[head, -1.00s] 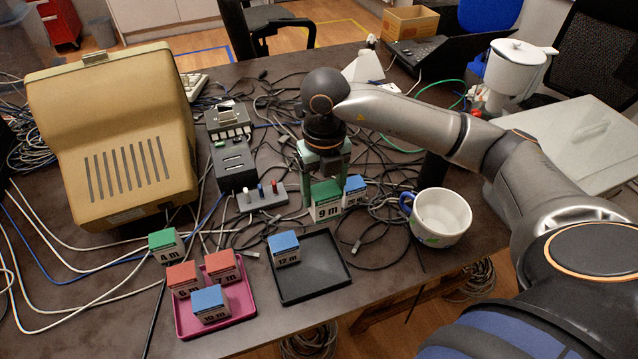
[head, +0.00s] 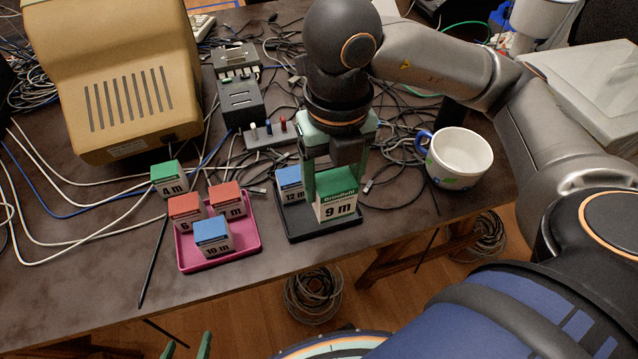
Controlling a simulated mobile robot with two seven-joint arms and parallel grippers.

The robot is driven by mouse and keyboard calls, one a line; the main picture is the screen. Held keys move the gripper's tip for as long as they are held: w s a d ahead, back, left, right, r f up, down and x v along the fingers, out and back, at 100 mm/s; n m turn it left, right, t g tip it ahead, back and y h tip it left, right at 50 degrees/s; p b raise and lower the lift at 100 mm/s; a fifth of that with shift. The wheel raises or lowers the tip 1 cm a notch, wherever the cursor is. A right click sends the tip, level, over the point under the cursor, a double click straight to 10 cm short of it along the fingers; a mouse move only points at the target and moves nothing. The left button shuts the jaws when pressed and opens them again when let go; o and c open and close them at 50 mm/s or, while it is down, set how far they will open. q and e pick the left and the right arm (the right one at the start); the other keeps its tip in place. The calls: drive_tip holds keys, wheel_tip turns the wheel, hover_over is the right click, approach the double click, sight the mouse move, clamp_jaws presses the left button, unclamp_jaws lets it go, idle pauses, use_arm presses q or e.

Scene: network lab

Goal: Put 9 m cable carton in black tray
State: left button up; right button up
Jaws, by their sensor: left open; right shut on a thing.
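The 9 m cable carton (head: 338,207), white with a green top, is between the fingers of my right gripper (head: 336,178). It is upright over the right part of the black tray (head: 295,227); I cannot tell whether its base touches the tray floor.
A pink tray (head: 248,246) with red-topped and blue-topped cartons stands left of the black tray. A green-topped 4 m carton (head: 168,180) is behind it. A white mug (head: 459,158) stands to the right. Cables and a switch box (head: 270,132) lie behind.

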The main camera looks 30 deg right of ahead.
drive_tip(key=w+d+f, duration=0.2)
drive_tip(key=w+f, duration=0.1)
drive_tip(key=w+d+f+b, duration=0.1)
drive_tip(key=w+d+f, duration=0.1)
drive_tip(key=w+f, duration=0.1)
drive_tip(key=w+d+f, duration=0.2)
drive_tip(key=w+f, duration=0.1)
drive_tip(key=w, duration=0.2)
drive_tip(key=shift+d+f, duration=0.1)
drive_tip(key=shift+d, duration=0.25)
drive_tip(key=shift+w+d+f+b, duration=0.1)
drive_tip(key=shift+w+f+b, duration=0.1)
drive_tip(key=shift+f, duration=0.7)
drive_tip(key=shift+w+d+f+b, duration=0.1)
drive_tip(key=shift+f+b, duration=0.1)
drive_tip(key=shift+f, duration=0.65)
drive_tip(key=shift+s+a+f, duration=0.1)
drive_tip(key=o, duration=1.2)
drive_tip(key=shift+f, duration=0.1)
